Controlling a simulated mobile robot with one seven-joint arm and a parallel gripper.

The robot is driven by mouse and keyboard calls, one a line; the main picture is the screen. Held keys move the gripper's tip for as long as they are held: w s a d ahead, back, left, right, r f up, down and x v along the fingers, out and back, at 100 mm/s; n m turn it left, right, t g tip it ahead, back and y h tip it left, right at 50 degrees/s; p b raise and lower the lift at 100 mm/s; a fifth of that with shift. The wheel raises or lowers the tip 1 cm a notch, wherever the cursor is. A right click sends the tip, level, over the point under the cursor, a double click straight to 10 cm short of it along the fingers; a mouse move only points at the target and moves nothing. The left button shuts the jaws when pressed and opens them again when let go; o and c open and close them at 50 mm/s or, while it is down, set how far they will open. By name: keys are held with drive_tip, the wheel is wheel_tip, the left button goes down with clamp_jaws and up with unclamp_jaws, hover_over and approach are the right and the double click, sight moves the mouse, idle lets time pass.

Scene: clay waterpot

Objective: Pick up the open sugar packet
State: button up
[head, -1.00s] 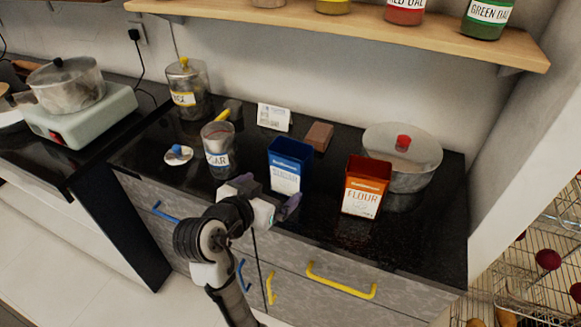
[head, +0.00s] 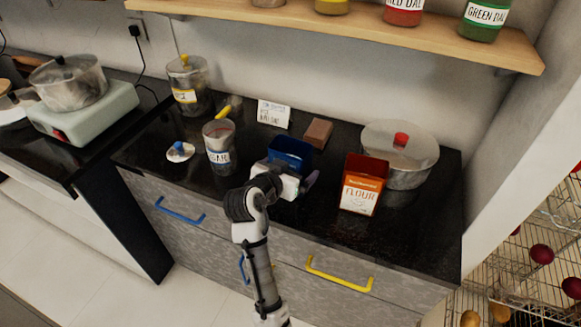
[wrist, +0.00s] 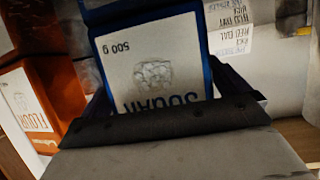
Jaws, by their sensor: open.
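The blue open sugar packet (head: 291,152) stands upright on the black counter, its top open. My gripper (head: 289,174) is in front of it and hides its lower part in the head view. In the wrist view the packet's white label (wrist: 152,65) reads "SUGAR" upside down with "500 g". My gripper's dark fingers (wrist: 168,97) are open, one towards each side of the packet. The packet fills the space ahead of them. I cannot tell whether either finger touches it.
An orange flour packet (head: 362,184) stands close to the right, with a lidded pot (head: 400,153) behind it. A sugar jar (head: 219,147) with a spoon stands to the left. A brown block (head: 318,133) and a white note card (head: 273,113) are behind. The counter's front edge is near.

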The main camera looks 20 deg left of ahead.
drive_tip(key=c, duration=1)
drive_tip(key=shift+r, duration=0.1)
wheel_tip(320, 180, up, 20)
drive_tip(key=b, duration=0.1)
